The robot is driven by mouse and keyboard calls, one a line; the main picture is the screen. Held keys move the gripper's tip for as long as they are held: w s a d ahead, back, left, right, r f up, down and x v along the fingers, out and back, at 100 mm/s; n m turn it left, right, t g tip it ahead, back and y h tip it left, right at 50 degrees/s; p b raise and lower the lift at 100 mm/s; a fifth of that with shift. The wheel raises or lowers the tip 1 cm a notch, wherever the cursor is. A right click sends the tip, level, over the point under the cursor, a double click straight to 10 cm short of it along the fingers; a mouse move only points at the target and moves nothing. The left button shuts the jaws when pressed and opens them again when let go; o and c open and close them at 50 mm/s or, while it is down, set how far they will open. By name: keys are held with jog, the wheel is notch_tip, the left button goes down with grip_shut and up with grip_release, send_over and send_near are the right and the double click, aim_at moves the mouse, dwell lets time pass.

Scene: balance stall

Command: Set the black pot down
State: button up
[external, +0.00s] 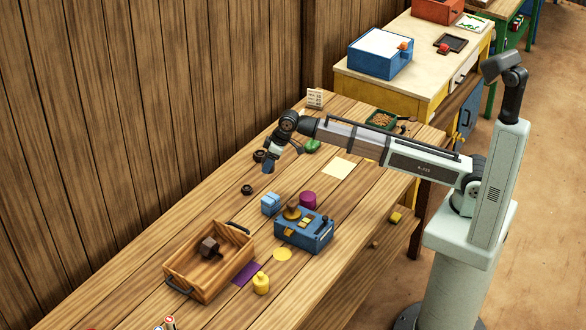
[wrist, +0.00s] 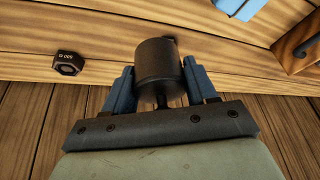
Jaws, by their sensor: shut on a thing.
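My gripper (wrist: 160,88) is shut on the black pot (wrist: 163,64), a dark cylinder with a narrow stem, held between two blue fingers in the wrist view. In the external view my gripper (external: 268,167) points down over the back part of the wooden table, and the pot is hard to make out there. The gap between pot and table cannot be judged exactly.
A small dark weight (external: 247,189) lies near my gripper; a marked dark one (wrist: 68,63) shows in the wrist view. Toward the front are a light blue block (external: 270,203), a blue box device (external: 303,237) and a wooden tray (external: 180,276). A pale yellow square (external: 338,170) is bare.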

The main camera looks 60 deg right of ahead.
jog(key=w+d+m+h, duration=0.1)
jog(key=w+d+m, duration=0.1)
jog(key=d, duration=1)
jog(key=w+d+m, duration=0.2)
jog(key=w+d, duration=0.1)
jog(key=d, duration=0.9)
jog(key=shift+s+d+m+h, duration=0.3)
jog(key=shift+s+d, duration=0.75)
jog(key=shift+d, duration=4.05)
jog(key=shift+s+d+m+h, duration=0.25)
jog(key=shift+s+d, duration=0.75)
jog(key=shift+d, duration=4.05)
jog(key=shift+t, duration=0.3)
jog(key=shift+f, duration=5)
jog(key=shift+f, duration=0.15)
jog(key=o, duration=1.3)
jog(key=v, duration=1.2)
jog(key=shift+r, duration=0.25)
